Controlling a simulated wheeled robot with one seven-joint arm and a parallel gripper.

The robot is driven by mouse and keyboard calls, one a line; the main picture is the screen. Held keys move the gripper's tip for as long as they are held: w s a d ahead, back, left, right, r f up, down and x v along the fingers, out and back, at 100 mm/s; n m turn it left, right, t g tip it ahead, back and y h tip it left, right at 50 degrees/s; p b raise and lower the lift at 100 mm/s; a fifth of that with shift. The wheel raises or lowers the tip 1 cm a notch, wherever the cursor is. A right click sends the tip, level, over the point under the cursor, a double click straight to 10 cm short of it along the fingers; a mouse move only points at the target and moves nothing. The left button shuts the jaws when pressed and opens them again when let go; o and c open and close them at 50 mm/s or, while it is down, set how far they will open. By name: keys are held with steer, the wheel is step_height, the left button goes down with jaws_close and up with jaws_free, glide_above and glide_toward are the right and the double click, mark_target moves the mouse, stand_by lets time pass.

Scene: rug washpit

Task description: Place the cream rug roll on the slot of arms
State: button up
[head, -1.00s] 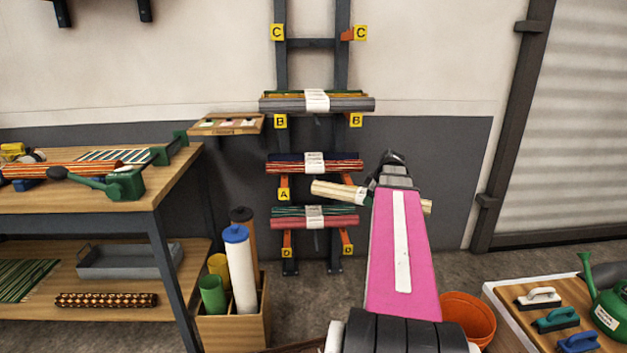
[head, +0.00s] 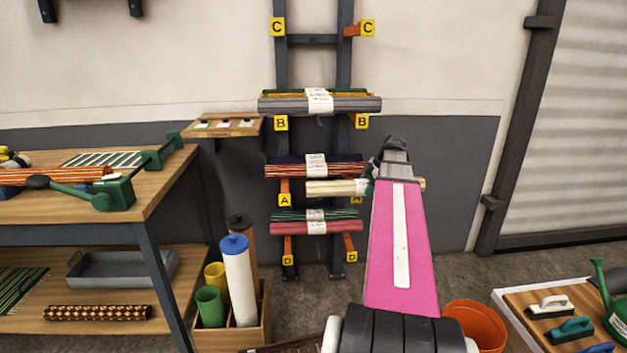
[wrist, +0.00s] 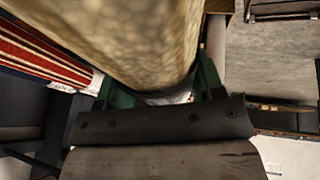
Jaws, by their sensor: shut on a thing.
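The cream rug roll (head: 330,187) is held level in my gripper (head: 378,172), with its left end sticking out past the jaws and its right end showing just beyond my arm. It is in front of the rack, level with the A labels (head: 285,200), and partly covers the right one. In the wrist view the roll (wrist: 130,35) fills the top, and my gripper (wrist: 160,97) is shut around it. The arms marked C (head: 352,30) at the top of the rack (head: 313,40) carry no rolls. Rolls lie on the B, A and D arms.
A grey roll bundle (head: 335,104) lies at B, a red one (head: 290,171) at A, and a pink and green one (head: 300,227) at D. An orange bucket (head: 478,325) is at the lower right.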

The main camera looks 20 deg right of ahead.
steer(key=w+a, duration=0.8)
steer(key=a, duration=0.1)
steer(key=w+a, duration=0.4)
steer(key=a, duration=0.1)
steer(key=shift+a, duration=0.15)
steer(key=w+a, duration=0.1)
steer(key=w+a+f, duration=0.1)
steer(key=shift+a+f, duration=0.25)
steer(key=shift+a, duration=0.1)
steer(key=o, duration=1.2)
steer(key=shift+f, duration=0.1)
steer(key=shift+o, duration=0.2)
steer(key=v, duration=0.7)
steer(key=shift+r, duration=0.35)
